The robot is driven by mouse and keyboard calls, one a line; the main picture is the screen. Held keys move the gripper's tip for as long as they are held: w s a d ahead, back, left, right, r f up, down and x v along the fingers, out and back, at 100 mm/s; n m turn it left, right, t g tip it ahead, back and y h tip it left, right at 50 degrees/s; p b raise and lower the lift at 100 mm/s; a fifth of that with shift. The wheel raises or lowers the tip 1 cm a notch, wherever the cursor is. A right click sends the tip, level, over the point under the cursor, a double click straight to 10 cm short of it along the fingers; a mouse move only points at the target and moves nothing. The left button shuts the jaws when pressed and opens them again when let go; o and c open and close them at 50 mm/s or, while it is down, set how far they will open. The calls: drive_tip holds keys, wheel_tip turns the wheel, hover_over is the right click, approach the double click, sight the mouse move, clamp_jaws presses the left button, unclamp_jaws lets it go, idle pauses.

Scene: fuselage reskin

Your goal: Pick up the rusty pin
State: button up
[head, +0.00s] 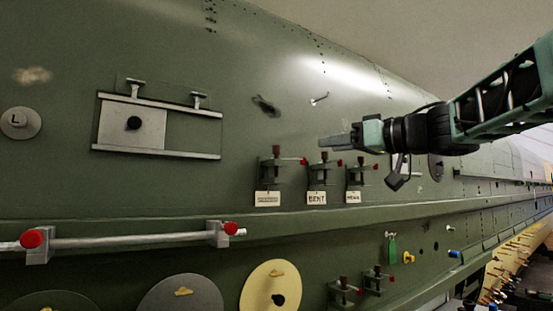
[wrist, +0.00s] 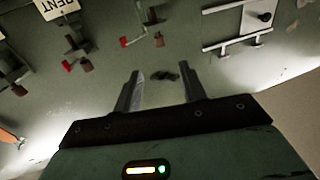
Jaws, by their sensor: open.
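Three small dark holders stand in a row on the green fuselage wall. Each has a brown-topped upright piece and a red-tipped side lever. The left holder (head: 271,172) has a tag too small to read. The middle one (head: 319,172) is tagged "BENT"; the tag on the right one (head: 356,174) is unclear. I cannot tell which piece is the rusty pin. My gripper (head: 336,143) is above the holders in the head view, pointing left. In the wrist view my gripper (wrist: 161,82) is open and empty, and the left holder (wrist: 149,17) lies beyond its fingertips.
A railed plate (head: 132,124) is left of the holders. A dark scuff (head: 265,106) and a small metal hook (head: 319,99) mark the wall above them. A ledge and a red-ended rail (head: 130,240) run below. Two more holders (head: 374,281) sit lower right.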

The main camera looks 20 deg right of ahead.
drive_tip(key=p, duration=0.3)
approach(279, 150)
drive_tip(key=x, duration=0.5)
drive_tip(key=shift+w+a, duration=0.15)
drive_tip(key=shift+p+x, duration=0.9)
drive_tip(key=shift+x, duration=1.9)
drive_tip(key=shift+c, duration=0.2)
clamp_jaws()
